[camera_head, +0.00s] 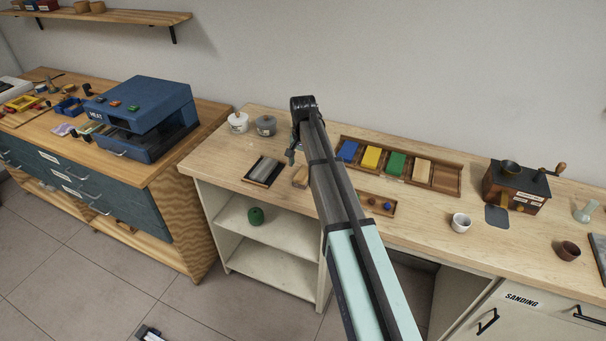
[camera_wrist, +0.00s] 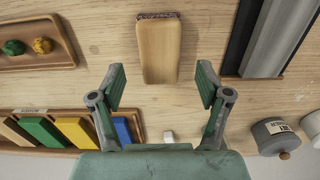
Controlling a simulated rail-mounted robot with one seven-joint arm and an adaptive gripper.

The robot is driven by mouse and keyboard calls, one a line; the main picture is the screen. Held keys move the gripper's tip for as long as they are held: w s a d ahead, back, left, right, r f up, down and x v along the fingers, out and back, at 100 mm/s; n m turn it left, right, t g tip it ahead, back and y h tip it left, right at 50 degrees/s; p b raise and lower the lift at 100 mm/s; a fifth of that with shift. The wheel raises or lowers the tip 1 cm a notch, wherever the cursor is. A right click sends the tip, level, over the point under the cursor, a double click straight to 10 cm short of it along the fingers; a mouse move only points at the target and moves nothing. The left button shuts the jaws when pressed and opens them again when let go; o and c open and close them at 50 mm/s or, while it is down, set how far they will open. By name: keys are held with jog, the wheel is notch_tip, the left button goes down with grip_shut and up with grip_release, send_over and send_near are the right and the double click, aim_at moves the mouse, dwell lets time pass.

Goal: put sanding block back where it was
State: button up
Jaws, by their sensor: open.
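A pale wooden block with a dark, rough far end, seemingly the sanding block (camera_wrist: 160,50), lies on the bench in the wrist view. In the head view the block (camera_head: 300,178) is partly hidden by my arm. My gripper (camera_wrist: 160,84) is open and empty above the bench, its fingers spread to either side of the block's near end. It also shows in the head view (camera_head: 291,156). A wooden tray (camera_head: 462,169) holds blue, yellow, green and tan blocks; its right-end compartment looks empty.
A dark tray with a grey bar (camera_head: 264,169) lies left of the block. Lidded pots (camera_head: 265,126) stand behind. A small tray (camera_head: 391,208) with little balls lies to the right. A white cup (camera_head: 460,222) and a grinder (camera_head: 514,188) stand farther right.

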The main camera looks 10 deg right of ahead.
aim_at(303, 173)
notch_tip(303, 173, up, 8)
jog(key=b, duration=0.1)
jog(key=shift+f+b, duration=0.2)
jog(key=shift+b, duration=0.1)
